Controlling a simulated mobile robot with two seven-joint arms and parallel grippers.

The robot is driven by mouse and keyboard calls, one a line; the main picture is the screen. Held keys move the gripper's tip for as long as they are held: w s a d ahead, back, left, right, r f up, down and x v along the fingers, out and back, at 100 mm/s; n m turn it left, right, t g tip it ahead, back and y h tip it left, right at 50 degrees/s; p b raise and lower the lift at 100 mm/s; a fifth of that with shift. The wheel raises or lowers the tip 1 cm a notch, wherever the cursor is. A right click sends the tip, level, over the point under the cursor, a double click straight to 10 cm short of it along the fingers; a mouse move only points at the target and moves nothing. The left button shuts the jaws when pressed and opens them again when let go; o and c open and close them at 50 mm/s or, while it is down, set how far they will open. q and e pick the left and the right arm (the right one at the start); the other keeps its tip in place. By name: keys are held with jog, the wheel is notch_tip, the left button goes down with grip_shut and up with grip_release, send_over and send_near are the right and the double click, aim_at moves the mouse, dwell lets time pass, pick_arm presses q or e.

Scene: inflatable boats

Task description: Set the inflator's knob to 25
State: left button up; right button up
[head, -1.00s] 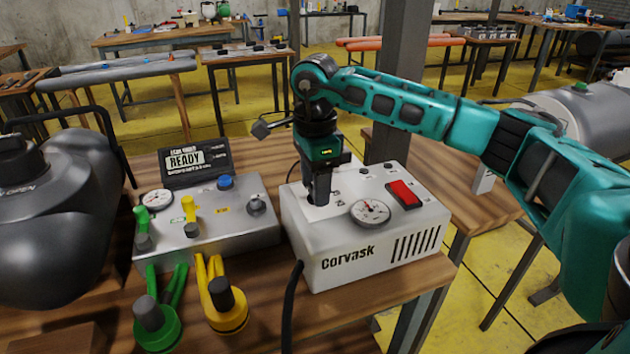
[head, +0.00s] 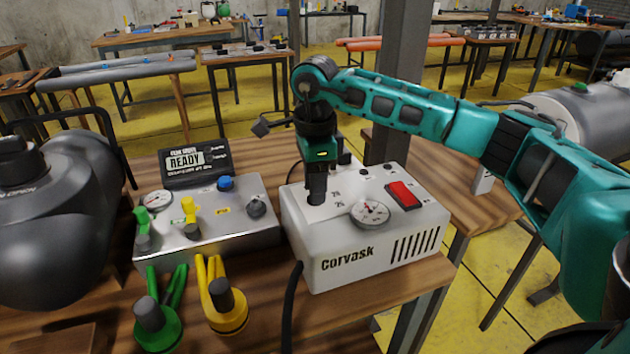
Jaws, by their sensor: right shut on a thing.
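The inflator is a white box marked Corvask (head: 345,262) on the wooden bench, with a round gauge (head: 370,213), a red switch (head: 403,195) and printed numbers on its top. My right gripper (head: 316,200) points straight down onto the left part of the top and is shut on the knob there. The fingers hide the knob, so its pointer and setting cannot be read. Part of the scale shows beside the fingers, too small to read surely. My left gripper is not in view.
A grey control box (head: 215,232) with green, yellow and blue parts and a READY display (head: 190,160) stands to the left. Green (head: 158,330) and yellow (head: 228,312) hose fittings lie in front. A dark post (head: 385,110) rises behind the inflator.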

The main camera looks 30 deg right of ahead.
jog(key=m, duration=0.2)
jog(key=shift+m+p, duration=0.3)
jog(key=m, duration=0.2)
jog(key=shift+r+m+p, duration=0.1)
jog(key=shift+m+p, duration=0.2)
jog(key=shift+m, duration=0.1)
jog(key=m+p, duration=0.1)
jog(key=m, duration=0.4)
jog(key=m+p, duration=0.2)
jog(key=m, duration=0.4)
jog(key=shift+s+m, duration=0.15)
jog(key=shift+m, duration=0.25)
jog(key=m+p, duration=0.1)
jog(key=m, duration=0.2)
jog(key=shift+m, duration=1)
jog(key=shift+m+p, duration=0.3)
jog(key=o, duration=1)
